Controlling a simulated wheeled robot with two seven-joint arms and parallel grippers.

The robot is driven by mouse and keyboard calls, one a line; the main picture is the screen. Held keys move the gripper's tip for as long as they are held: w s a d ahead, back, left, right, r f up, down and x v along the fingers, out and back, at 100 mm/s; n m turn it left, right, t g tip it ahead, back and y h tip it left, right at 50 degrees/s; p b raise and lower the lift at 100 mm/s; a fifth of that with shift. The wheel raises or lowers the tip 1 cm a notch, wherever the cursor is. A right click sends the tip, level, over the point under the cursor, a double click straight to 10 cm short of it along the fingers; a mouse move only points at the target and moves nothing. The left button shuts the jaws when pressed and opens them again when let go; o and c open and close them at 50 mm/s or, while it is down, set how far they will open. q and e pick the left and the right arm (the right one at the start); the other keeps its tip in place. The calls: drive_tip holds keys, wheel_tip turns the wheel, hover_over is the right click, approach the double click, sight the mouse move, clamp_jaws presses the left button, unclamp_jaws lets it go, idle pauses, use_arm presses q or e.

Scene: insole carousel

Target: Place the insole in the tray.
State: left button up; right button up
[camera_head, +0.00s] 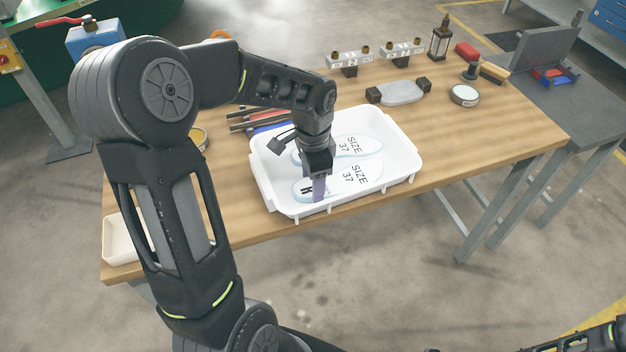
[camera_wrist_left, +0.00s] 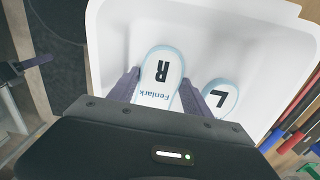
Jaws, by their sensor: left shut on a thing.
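The white tray (camera_head: 405,180) stands on the wooden table and holds two pale insoles with blue edges. The nearer insole (camera_head: 358,178) reads SIZE 37 and lies along the tray's front side. My left gripper (camera_head: 318,190) points down into the tray and is shut on this insole near its left end. I cannot tell whether the held insole touches the tray floor.
Pens or tools (camera_head: 255,118) lie behind the tray. A small cream bin (camera_head: 122,240) is at the table's left front corner. The table right of the tray is clear.

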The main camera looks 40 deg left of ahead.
use_arm(q)
drive_tip(key=o, duration=1.3)
drive_tip(key=shift+f, duration=0.1)
drive_tip(key=shift+o, duration=0.2)
wheel_tip(320, 180, up, 12)
